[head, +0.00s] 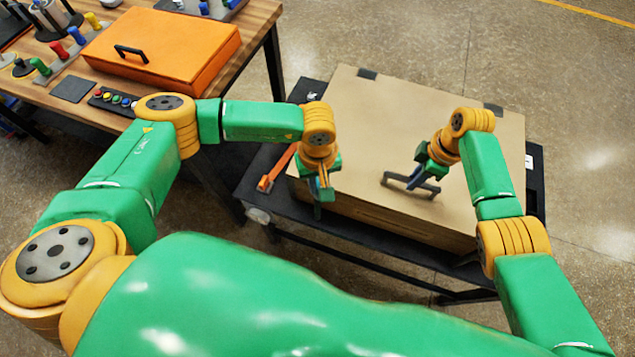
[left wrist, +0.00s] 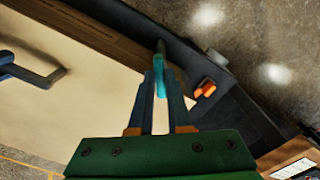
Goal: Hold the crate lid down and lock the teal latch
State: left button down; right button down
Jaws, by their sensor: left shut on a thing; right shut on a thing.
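The tan crate (head: 360,215) stands on a low black table, with its flat lid (head: 400,120) lying on top. The dark grey lid handle (head: 393,179) is near the lid's front edge. My right gripper (head: 414,180) is shut on this handle, which also shows in the left wrist view (left wrist: 40,77). My left gripper (head: 322,190) is at the crate's front edge, pointing down. In the left wrist view its two fingers are shut on the teal latch (left wrist: 161,85), which sticks up between them. The fingers hide part of the latch.
An orange tool-like piece (head: 270,180) lies on the black table (head: 258,165) left of the crate. A wooden bench (head: 262,20) at upper left carries an orange case (head: 165,50), a button panel (head: 110,100) and several colored-handled tools. The floor right of the crate is clear.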

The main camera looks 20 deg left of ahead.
jog(key=shift+w+d+r, duration=0.1)
jog(key=shift+w+d, duration=0.05)
jog(key=shift+w, duration=0.15)
pick_arm(q)
jog(key=shift+s+a+f+m, duration=0.1)
jog(key=shift+s+m, duration=0.05)
jog(key=shift+m, duration=1.6)
jog(key=shift+s+a+f+m, duration=0.1)
jog(key=shift+s+m, duration=0.05)
jog(key=shift+m, duration=1.6)
jog(key=shift+r, duration=0.1)
jog(key=c, duration=0.9)
grip_release()
pick_arm(e)
jog(key=shift+s+r, duration=0.1)
pick_arm(q)
jog(key=shift+o, duration=0.2)
jog(key=shift+w, duration=0.1)
jog(key=shift+r, duration=0.15)
notch_tip(320, 180, up, 12)
jog(key=shift+s, duration=0.45)
